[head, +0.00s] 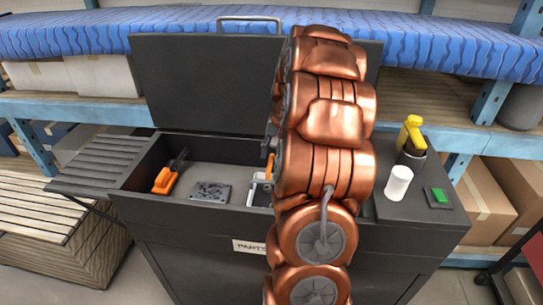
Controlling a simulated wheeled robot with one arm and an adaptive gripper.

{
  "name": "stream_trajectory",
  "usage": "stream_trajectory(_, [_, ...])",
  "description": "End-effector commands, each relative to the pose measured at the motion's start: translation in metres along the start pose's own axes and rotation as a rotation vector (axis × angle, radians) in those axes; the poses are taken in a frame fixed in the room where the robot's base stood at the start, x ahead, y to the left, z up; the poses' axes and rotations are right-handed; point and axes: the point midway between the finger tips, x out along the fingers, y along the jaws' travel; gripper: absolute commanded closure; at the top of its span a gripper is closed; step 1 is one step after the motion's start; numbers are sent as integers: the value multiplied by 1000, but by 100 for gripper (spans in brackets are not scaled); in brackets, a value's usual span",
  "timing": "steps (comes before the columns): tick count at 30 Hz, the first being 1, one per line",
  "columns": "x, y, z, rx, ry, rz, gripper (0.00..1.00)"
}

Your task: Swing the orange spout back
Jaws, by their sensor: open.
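An orange piece with a black, slim end (165,180), which looks like the orange spout, is in the left part of the open basin of a dark parts washer (130,205). The orange end points down and left, the black end up and right. My copper arm stands in front of the washer and covers the basin's right part. My gripper cannot be made out behind the arm. Only small grey and blue bits show at the arm's left edge, and I cannot tell what they are. No contact with the orange piece shows.
A dark perforated plate (210,192) lies in the basin. The raised lid (205,80) stands behind it. On the right ledge are a white cup (398,183), a yellow-topped bottle (411,135) and a green-marked block (438,197). A slatted side shelf (95,165) is at left.

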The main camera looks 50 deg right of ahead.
Motion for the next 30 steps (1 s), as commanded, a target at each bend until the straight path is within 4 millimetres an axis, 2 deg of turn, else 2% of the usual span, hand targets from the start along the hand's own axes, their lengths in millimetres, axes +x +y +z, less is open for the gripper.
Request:
stream_trajectory(6, [18, 0, 0, -1, -2, 1, 59])
stream_trajectory(16, [21, 0, 0, -1, 0, 0, 60])
stream_trajectory(27, [21, 0, 0, -1, 1, 0, 98])
stream_trajectory(30, [21, 0, 0, -1, 1, 0, 100])
